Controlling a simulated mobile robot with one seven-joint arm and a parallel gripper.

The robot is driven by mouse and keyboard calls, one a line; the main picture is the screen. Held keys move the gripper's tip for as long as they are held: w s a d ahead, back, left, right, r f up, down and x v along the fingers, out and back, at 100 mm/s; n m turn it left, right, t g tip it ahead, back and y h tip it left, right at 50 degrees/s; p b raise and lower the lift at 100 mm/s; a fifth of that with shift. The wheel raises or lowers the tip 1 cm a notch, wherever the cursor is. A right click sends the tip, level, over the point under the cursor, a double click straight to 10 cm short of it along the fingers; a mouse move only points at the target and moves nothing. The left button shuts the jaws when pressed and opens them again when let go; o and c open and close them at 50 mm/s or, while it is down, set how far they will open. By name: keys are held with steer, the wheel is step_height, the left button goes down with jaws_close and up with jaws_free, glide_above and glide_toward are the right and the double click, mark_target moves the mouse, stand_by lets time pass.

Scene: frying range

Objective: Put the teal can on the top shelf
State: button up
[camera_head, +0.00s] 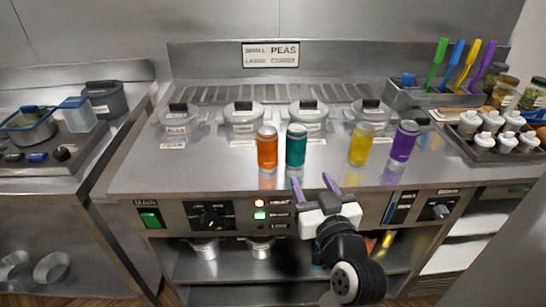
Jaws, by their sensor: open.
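The teal can (296,146) stands upright on the steel counter (230,180), just right of an orange can (267,148). The two cans are close together. My gripper (313,182) is at the counter's front edge, open and empty, in front of the teal can and slightly to its right. It appears apart from the can. Under the counter is an open space with an upper shelf (220,270) and a lower shelf (230,295). My arm hides part of both shelves.
A yellow can (361,143) and a purple can (402,142) stand to the right. Several lidded pots (243,115) line the back. A tray of white-topped bottles (482,150) is at far right.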

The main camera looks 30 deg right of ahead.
mark_target(299, 149)
steer(key=x, duration=0.8)
steer(key=shift+s+d+f, duration=0.15)
steer(key=shift+d+f, duration=0.1)
steer(key=shift+d, duration=0.05)
steer(key=x, duration=0.1)
steer(key=p+x, duration=0.1)
steer(key=x, duration=0.1)
steer(key=p+x, duration=0.1)
steer(key=x, duration=0.1)
steer(key=shift+r, duration=0.3)
steer(key=shift+d+f, duration=0.1)
steer(key=shift+d, duration=0.05)
steer(key=shift+c, duration=0.4)
steer(key=c, duration=0.8)
